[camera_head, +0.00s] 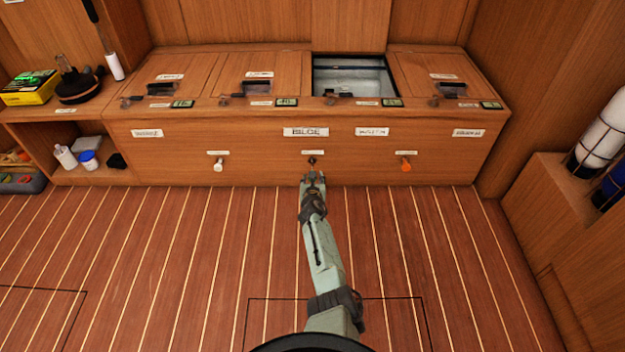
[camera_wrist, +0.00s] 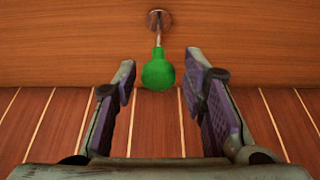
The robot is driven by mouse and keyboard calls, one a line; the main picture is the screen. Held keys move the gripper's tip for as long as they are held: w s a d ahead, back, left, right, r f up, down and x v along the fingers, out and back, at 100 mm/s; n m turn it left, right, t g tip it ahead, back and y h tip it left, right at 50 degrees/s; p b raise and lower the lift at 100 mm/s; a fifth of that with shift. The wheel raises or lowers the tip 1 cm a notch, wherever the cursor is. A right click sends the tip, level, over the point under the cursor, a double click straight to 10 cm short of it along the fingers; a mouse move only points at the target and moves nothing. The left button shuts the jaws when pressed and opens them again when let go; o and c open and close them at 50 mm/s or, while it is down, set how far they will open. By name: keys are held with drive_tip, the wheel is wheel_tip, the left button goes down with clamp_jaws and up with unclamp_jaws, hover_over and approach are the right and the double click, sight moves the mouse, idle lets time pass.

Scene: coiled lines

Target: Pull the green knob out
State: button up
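The green knob (camera_wrist: 158,72) is a rounded bulb on a thin metal rod that comes out of a round plate (camera_wrist: 158,20) in the wooden front panel. In the wrist view it sits between and just beyond the tips of my gripper (camera_wrist: 168,78), with a gap on both sides. My gripper is open and empty, its purple-padded fingers apart. In the head view my gripper (camera_head: 313,177) reaches the panel below the BILGE label (camera_head: 306,132); the round plate (camera_head: 311,161) shows just above it, and the green knob is hidden behind my gripper there.
A white knob (camera_head: 218,165) stands to the left on the same panel and an orange knob (camera_head: 406,164) to the right. One bench hatch (camera_head: 353,77) is open above. The striped floor (camera_head: 200,250) around my arm is clear.

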drive_tip(key=shift+o, duration=0.4)
wheel_tip(320, 180, up, 10)
idle(0.5)
idle(0.3)
